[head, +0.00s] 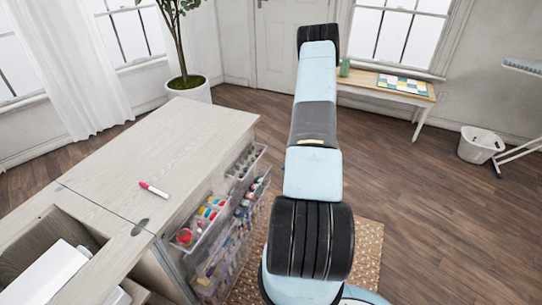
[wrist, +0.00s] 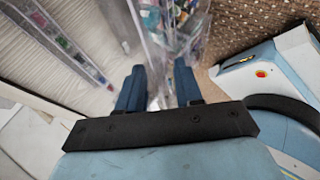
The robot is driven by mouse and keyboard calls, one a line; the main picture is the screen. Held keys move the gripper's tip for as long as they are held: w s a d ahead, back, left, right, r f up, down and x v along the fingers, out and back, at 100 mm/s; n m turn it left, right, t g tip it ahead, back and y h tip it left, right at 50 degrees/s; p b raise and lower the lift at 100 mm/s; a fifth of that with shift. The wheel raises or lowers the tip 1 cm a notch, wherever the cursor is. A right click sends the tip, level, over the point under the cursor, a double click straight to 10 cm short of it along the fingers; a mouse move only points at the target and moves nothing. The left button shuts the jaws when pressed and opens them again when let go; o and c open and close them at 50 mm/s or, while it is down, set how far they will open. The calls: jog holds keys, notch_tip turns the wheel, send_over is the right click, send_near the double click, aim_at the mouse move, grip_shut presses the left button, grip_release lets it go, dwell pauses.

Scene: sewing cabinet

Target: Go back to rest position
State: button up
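My gripper (wrist: 158,82) shows in the wrist view with its two dark blue fingers apart and nothing visible held between them. Behind the fingers are clear plastic bins (wrist: 160,40), blurred. In the head view my arm rises through the middle of the picture, and my gripper cannot be made out there. The wooden sewing cabinet (head: 150,150) stands at the left. A pink and white marker (head: 153,189) lies on its top.
Clear bins (head: 212,220) with colourful supplies hang on the cabinet's side, close to my arm. A woven rug (head: 369,250) lies beside my base. A side table (head: 385,89), a white basket (head: 479,145) and a potted plant (head: 188,85) stand farther off.

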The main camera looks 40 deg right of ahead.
jog(key=w+a+r+n+g+h, duration=0.1)
jog(key=w+a+r+n, duration=0.1)
jog(key=a+r+n, duration=0.6)
jog(key=w+a+r+n, duration=0.1)
jog(key=r+n, duration=0.2)
jog(key=r, duration=0.9)
jog(key=w+a+r+n+g+h, duration=0.1)
jog(key=w+a+r+n, duration=0.1)
jog(key=a+r+n, duration=0.6)
jog(key=s+a+r+n+h, duration=0.1)
jog(key=s+a+r+n, duration=0.25)
jog(key=r, duration=0.45)
jog(key=s+a+r+n+h, duration=0.1)
jog(key=s+a+r+n, duration=0.25)
jog(key=r, duration=0.45)
jog(key=s+a+r+n+t+h, duration=0.2)
jog(key=s+a+r+n, duration=0.3)
jog(key=s+n, duration=0.5)
jog(key=s+a+r+n+t+h, duration=0.1)
jog(key=s+a+r+n, duration=0.4)
jog(key=s+n, duration=0.5)
jog(key=shift+s+a+r+t+h, duration=0.15)
jog(key=shift+a+r+t+h, duration=0.3)
jog(key=shift+r, duration=0.35)
